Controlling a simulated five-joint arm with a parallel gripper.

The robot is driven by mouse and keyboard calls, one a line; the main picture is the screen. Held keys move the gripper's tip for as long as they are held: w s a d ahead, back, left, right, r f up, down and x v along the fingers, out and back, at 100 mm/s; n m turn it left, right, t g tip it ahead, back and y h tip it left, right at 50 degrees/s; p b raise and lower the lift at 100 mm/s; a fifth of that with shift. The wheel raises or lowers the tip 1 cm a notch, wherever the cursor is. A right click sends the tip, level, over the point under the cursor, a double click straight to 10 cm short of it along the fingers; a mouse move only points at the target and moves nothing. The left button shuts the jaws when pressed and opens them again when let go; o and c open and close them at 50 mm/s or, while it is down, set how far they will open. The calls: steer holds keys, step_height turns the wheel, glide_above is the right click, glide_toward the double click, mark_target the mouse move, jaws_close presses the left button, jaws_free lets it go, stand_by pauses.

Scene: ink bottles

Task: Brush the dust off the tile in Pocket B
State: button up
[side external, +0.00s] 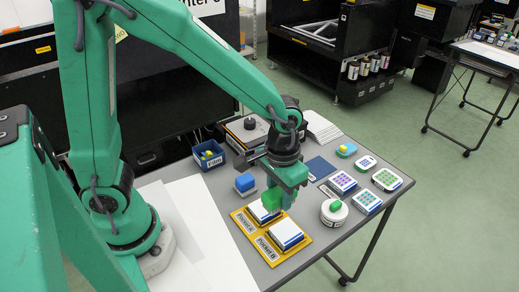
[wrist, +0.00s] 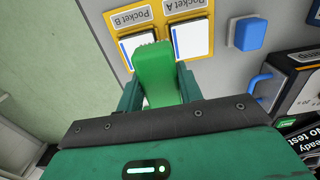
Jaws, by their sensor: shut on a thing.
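My gripper (side external: 277,199) is shut on a green brush (wrist: 155,78), with pale bristles showing at its far end in the wrist view. The brush also shows in the side view (side external: 271,201), above the yellow tray (side external: 303,245), near the Pocket A tile. The white tile in Pocket B (side external: 286,235) has a blue edge; it also shows in the wrist view (wrist: 129,46), partly hidden by the brush. The similar tile in Pocket A (side external: 262,214) is clear in the wrist view (wrist: 190,40). I cannot make out dust on either tile, or whether the bristles touch anything.
A blue block (side external: 245,182) stands behind the tray, with a blue bin (side external: 210,158) farther back. A round white container with a green knob (side external: 334,212) stands right of the tray. Several dotted pads (side external: 342,182) lie beyond it. The table edge runs close to the tray's front.

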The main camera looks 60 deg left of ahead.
steer(key=shift+r, duration=0.1)
steer(key=shift+r, duration=1.4)
